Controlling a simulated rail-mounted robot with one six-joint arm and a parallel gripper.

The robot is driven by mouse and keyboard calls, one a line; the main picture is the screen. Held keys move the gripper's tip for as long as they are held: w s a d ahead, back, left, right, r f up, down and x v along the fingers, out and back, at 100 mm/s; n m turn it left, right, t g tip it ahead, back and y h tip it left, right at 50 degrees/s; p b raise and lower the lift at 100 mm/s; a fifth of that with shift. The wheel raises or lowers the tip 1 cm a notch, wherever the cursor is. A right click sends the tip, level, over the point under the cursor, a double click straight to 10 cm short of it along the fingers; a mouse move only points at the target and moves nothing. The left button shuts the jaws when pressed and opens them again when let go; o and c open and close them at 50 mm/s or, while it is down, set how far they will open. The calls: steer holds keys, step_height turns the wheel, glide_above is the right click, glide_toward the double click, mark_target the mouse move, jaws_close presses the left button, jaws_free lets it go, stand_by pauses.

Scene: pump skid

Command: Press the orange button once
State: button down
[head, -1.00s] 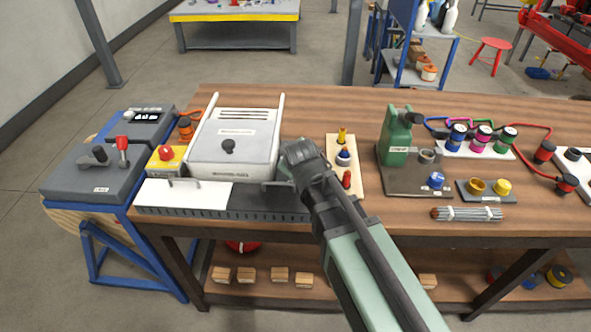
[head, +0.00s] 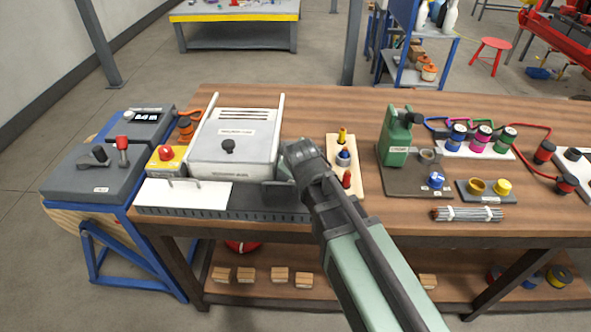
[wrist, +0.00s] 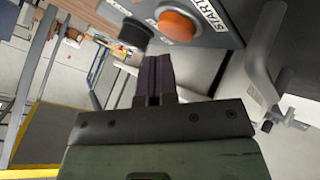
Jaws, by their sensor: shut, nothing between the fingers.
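My gripper (wrist: 155,62) is shut and empty. Its fingertips appear just below the button in the picture, between it and a black knob (wrist: 134,31). I cannot tell whether they touch anything. In the head view my gripper (head: 280,192) is small and dark at the front right of the white-lidded machine (head: 235,145). The orange button cannot be made out there.
A grey handle (wrist: 262,75) stands out to the right in the wrist view. In the head view, a yellow box with a red button (head: 166,153) is left of the machine. A wooden block with coloured fittings (head: 343,165) stands behind my arm.

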steer(key=shift+f+b, duration=0.45)
steer(key=shift+f, duration=0.15)
stand_by(0.4)
